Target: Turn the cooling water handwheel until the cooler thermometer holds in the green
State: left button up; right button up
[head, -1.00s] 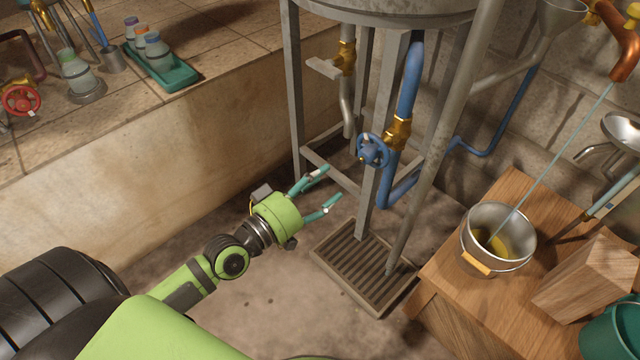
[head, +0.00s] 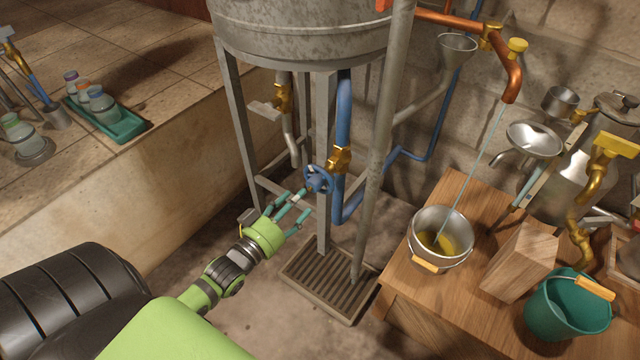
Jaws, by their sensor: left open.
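The blue cooling water handwheel (head: 318,180) sits on a brass valve (head: 340,159) in the blue pipe under the grey cooler tank (head: 300,38). My left gripper (head: 300,208) is open just below and left of the handwheel. Its upper finger overlaps or comes close to the wheel's lower left edge; I cannot tell whether it touches. Nothing shows between its fingers. The cooler thermometer cannot be made out in this view. My right gripper is not in view.
The tank's grey legs (head: 236,120) stand around the handwheel. A floor grate (head: 330,284) lies below. At right, a wooden bench (head: 400,290) holds a metal pail (head: 440,240) catching a thin stream, a wooden block (head: 520,262) and a green bucket (head: 568,306). A tiled ledge is at left.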

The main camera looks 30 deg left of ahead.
aim_at(311, 187)
pick_arm(q)
jog(key=w, duration=0.6)
jog(key=shift+d+b, duration=0.2)
jog(key=shift+b, duration=0.15)
jog(key=c, duration=1.2)
